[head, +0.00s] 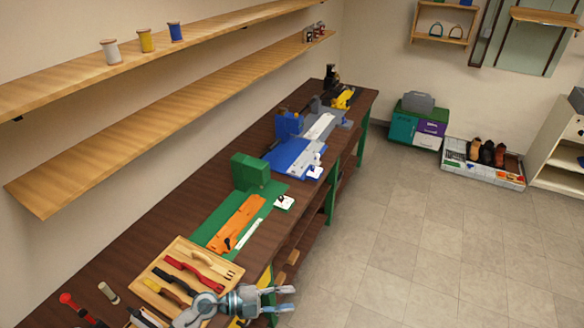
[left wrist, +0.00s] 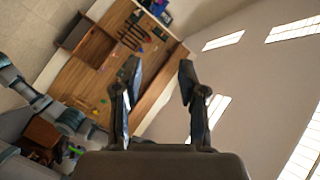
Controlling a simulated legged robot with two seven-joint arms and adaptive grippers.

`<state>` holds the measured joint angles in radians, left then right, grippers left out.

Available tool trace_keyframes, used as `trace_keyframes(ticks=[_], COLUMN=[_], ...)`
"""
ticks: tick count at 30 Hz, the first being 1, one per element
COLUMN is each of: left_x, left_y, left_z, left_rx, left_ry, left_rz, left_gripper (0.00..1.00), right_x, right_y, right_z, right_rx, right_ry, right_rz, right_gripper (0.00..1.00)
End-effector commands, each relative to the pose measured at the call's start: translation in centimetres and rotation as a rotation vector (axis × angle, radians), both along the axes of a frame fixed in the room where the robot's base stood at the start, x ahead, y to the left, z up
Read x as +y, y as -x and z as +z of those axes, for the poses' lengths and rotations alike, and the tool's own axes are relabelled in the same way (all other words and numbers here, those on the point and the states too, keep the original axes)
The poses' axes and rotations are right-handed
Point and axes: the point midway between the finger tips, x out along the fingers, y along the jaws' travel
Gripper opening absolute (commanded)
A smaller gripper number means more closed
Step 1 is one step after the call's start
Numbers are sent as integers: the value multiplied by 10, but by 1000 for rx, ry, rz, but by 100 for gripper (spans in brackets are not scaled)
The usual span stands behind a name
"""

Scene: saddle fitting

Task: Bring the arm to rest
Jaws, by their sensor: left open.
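My left gripper (head: 288,299) is at the bottom of the head view, in front of the near end of the brown workbench (head: 130,245). Its fingers point right and stand apart, with nothing between them. The left wrist view also shows the gripper (left wrist: 160,65) open and empty, with both dark fingers spread. The pale arm behind it passes over the near corner of a wooden tool tray (head: 160,305). My right gripper is in neither view.
The bench bears a green mat with an orange strip (head: 237,222), a blue machine (head: 292,157) and loose tools. Wooden shelves (head: 160,95) run above it. Right of the bench the tiled floor (head: 420,240) is clear. A shoe tray (head: 484,176) lies farther back.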

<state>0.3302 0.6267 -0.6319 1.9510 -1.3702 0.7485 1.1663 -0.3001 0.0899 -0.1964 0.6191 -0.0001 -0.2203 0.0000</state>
Motion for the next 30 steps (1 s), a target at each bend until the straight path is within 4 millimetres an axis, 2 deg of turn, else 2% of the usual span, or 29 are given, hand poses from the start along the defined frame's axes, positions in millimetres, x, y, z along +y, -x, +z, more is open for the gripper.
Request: trace_keyframes(ticks=[1, 2, 4, 6, 8, 9, 11, 12, 15, 18, 21, 25, 30], left_x=[-6, -3, 17, 50, 84, 107, 139, 158, 189, 199, 200, 200, 196], left_y=[-4, -10, -26, -42, -52, -56, -53, -45, -9, 32, 72, 120, 178], left_z=[26, 43, 72, 83, 75, 62, 33, 8, -53, -98, -128, -153, -172], left_rx=[-15, -23, -18, 24, 93, 153, 268, 358, 593, 789, 950, 1123, 1322], left_ry=[165, 261, 451, 589, 658, 678, 666, 631, 488, 329, 186, 20, -173], left_rz=[96, 172, 376, 609, 823, 966, 1176, 1308, 1554, 1680, 1738, 1759, 1730], left_gripper=[41, 41, 41, 41, 41, 41, 41, 41, 41, 41, 41, 41, 41], right_x=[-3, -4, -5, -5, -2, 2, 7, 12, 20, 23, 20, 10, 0], right_y=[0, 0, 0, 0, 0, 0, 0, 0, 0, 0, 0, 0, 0], right_z=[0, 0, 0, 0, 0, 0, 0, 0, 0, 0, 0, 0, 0], right_rx=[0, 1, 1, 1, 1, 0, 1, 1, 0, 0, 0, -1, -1], right_ry=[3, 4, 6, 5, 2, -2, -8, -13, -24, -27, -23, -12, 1], right_rz=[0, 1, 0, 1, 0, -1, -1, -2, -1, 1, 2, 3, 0], right_gripper=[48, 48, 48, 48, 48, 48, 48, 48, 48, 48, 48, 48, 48])
